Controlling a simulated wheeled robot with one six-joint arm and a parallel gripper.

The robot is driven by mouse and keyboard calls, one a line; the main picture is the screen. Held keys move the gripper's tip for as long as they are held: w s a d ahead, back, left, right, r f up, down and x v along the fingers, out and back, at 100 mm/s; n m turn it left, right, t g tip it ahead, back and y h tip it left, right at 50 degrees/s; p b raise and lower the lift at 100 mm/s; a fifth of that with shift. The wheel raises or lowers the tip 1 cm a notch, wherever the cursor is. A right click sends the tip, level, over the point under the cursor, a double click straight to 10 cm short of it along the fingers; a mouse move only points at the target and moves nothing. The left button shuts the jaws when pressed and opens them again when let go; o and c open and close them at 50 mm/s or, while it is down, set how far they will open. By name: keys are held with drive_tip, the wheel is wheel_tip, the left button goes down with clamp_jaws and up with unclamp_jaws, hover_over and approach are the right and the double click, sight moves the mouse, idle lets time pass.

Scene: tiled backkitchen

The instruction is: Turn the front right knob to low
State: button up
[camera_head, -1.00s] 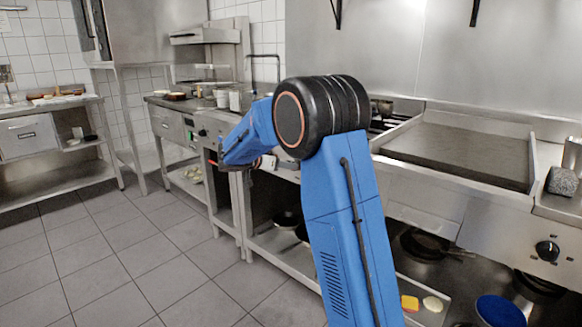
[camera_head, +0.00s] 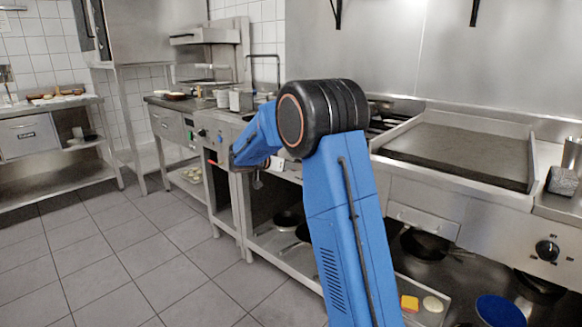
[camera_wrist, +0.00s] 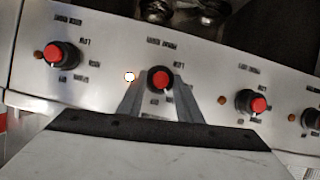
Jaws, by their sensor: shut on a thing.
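A row of red-capped knobs runs along the steel control panel (camera_wrist: 95,60) in the wrist view. The middle knob (camera_wrist: 158,80) sits between the fingers of my gripper (camera_wrist: 159,82), which is shut on it. Another knob (camera_wrist: 60,55) is to its left, and a third (camera_wrist: 252,103) to its right. Printed labels around the knobs are too blurred to read surely. A small bright light (camera_wrist: 129,77) shows just left of the held knob. In the head view my arm covers the held knob and the fingertips.
Two burners (camera_wrist: 200,12) lie above the panel in the wrist view. In the head view a flat griddle (camera_head: 460,155) with a black knob (camera_head: 547,250) stands at right. Pans (camera_head: 428,243) lie on the lower shelf. Tiled floor at left is clear.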

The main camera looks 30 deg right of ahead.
drive_tip(key=n+g+h, duration=0.1)
drive_tip(key=n+h, duration=0.1)
drive_tip(key=n, duration=0.4)
drive_tip(key=f+n+g+h, duration=0.1)
drive_tip(key=n+h, duration=0.1)
drive_tip(key=n, duration=0.4)
drive_tip(key=n+g+h, duration=0.2)
drive_tip(key=n, duration=0.3)
drive_tip(key=shift+w+a+f+n+h, duration=0.2)
drive_tip(key=shift+w+f+n+h, duration=0.05)
drive_tip(key=shift+w+n+h, duration=0.15)
idle(0.4)
idle(0.3)
drive_tip(key=o, duration=1)
drive_tip(key=shift+o, duration=0.2)
drive_tip(key=a+f, duration=0.3)
drive_tip(key=a, duration=1.4)
